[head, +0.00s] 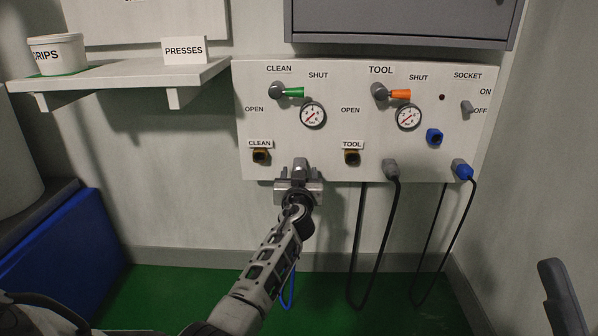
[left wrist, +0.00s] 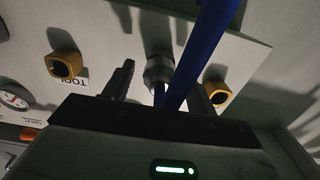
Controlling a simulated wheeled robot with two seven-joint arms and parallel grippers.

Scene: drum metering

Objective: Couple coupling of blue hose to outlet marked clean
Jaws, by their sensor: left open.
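The outlet marked clean (head: 261,157) is a brass fitting low on the white panel, with nothing on it. It also shows in the left wrist view (left wrist: 217,95). The grey coupling (head: 300,167) of the blue hose is at the panel's lower edge, between the two brass outlets. In the left wrist view the coupling (left wrist: 158,72) lies between the fingers. The blue hose (left wrist: 203,50) crosses that view and hangs below my arm in the head view (head: 288,290). My left gripper (head: 299,183) is open at the coupling; contact cannot be told. My right gripper is not seen.
The outlet marked tool (head: 352,158) is right of the coupling. Farther right are a grey connector (head: 391,170) and a blue plug (head: 462,170) with hanging dark cables. The clean valve's green handle (head: 292,92) points right. A shelf (head: 120,78) is at left.

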